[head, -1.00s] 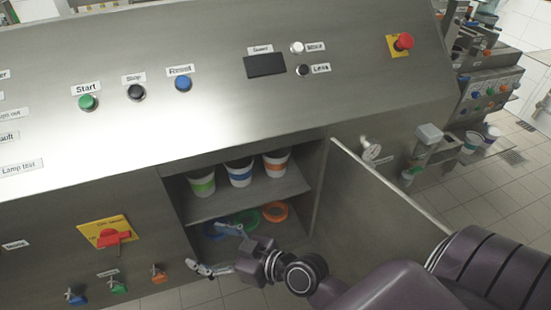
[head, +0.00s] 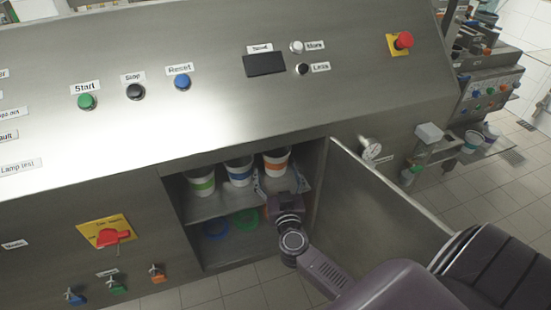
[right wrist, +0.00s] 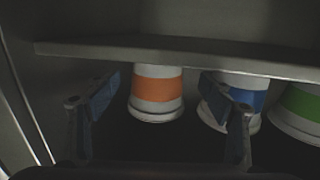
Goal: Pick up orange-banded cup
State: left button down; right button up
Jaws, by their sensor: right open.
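The orange-banded cup (head: 276,162) stands on the upper shelf of the open cabinet, rightmost of three cups. In the right wrist view the same orange-banded cup (right wrist: 157,92) is between and beyond the two fingers, and appears upside down because that view is inverted. My right gripper (head: 282,187) is at the cabinet opening, just in front of that cup, with its fingers on either side. In the right wrist view the right gripper (right wrist: 160,95) is open and empty. My left gripper is not in view.
A blue-banded cup (head: 239,172) and a green-banded cup (head: 201,182) stand to the left on the same shelf. A blue ring (head: 215,228) and a green ring (head: 246,219) lie on the lower level. The open cabinet door (head: 375,215) is to the right of my arm.

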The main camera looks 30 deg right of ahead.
jog(key=x, duration=0.5)
jog(key=shift+s+d+b, duration=0.1)
jog(key=shift+d+b, duration=0.05)
jog(key=shift+b, duration=0.25)
jog(key=c, duration=0.9)
